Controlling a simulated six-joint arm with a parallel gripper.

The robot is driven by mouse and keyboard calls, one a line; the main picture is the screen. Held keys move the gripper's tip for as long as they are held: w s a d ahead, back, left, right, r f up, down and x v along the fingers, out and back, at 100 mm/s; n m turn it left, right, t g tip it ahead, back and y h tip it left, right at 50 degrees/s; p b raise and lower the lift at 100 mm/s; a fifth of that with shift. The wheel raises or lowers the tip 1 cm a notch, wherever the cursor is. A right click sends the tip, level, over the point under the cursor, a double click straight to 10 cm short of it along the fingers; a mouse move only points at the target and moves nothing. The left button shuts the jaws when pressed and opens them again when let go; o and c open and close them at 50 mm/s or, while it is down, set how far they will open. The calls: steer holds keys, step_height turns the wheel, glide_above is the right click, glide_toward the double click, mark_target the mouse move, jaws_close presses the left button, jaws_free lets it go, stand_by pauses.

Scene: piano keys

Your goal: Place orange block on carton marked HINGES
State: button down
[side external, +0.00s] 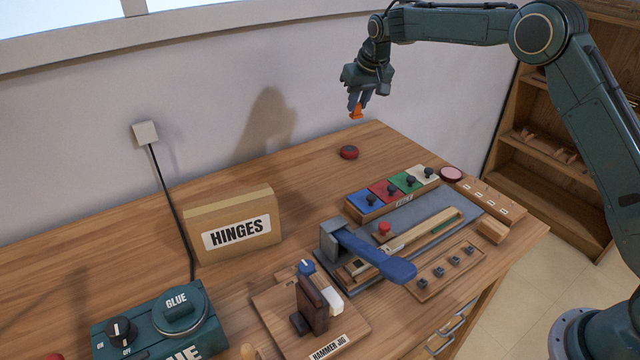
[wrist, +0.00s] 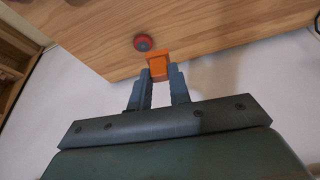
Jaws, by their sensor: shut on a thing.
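My gripper (side external: 357,102) is shut on the orange block (side external: 356,112) and holds it in the air above the far part of the table, near the wall. In the wrist view the orange block (wrist: 158,65) shows between the tips of my gripper's fingers (wrist: 160,74). The carton marked HINGES (side external: 237,226) is a brown cardboard box standing upright on the table, to the left of and lower than my gripper in the side view. Its top is bare.
A red round button (side external: 348,152) sits on the table below my gripper. A row of coloured panels with knobs (side external: 395,190), a blue-handled clamp (side external: 370,252), a hammer jig (side external: 312,318) and a GLUE box (side external: 165,322) fill the front.

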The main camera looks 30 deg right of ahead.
steer(key=s+a, duration=0.2)
steer(key=a, duration=1.5)
steer(key=n, duration=0.1)
glide_above(259, 196)
steer(key=s, duration=0.2)
steer(key=shift+y, duration=0.3)
steer(key=shift+f, duration=3.5)
steer(key=c, duration=1.3)
jaws_free()
steer(key=shift+f, duration=0.1)
steer(key=v, duration=1.2)
steer(key=shift+s, duration=0.15)
